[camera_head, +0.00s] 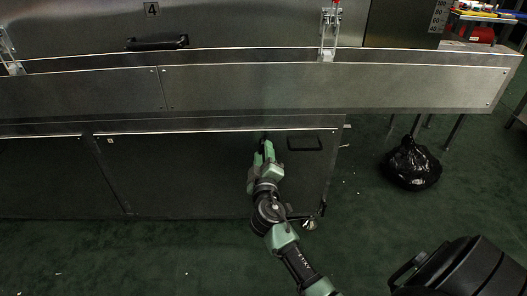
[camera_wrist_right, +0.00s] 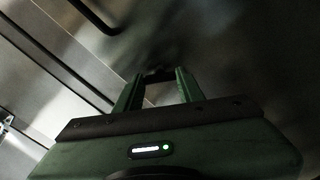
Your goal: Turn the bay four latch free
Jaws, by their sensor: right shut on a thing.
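A plate marked 4 (camera_head: 151,8) is on the upper metal front. My right gripper (camera_head: 264,148) reaches up to the top edge of the lower dark panel (camera_head: 200,172). Its green fingers are closed on a small dark piece, which I take to be the latch (camera_wrist_right: 158,76). The fingers hide most of it, so I cannot tell which way it is turned. In the right wrist view both fingertips of the gripper (camera_wrist_right: 158,84) stand close to the metal front. My left gripper is not in view.
A black handle (camera_head: 305,144) is on the panel just right of my right gripper. A long metal ledge (camera_head: 330,87) sticks out above it. A black bag (camera_head: 412,165) lies on the green floor to the right. Open floor (camera_head: 160,255) is in front.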

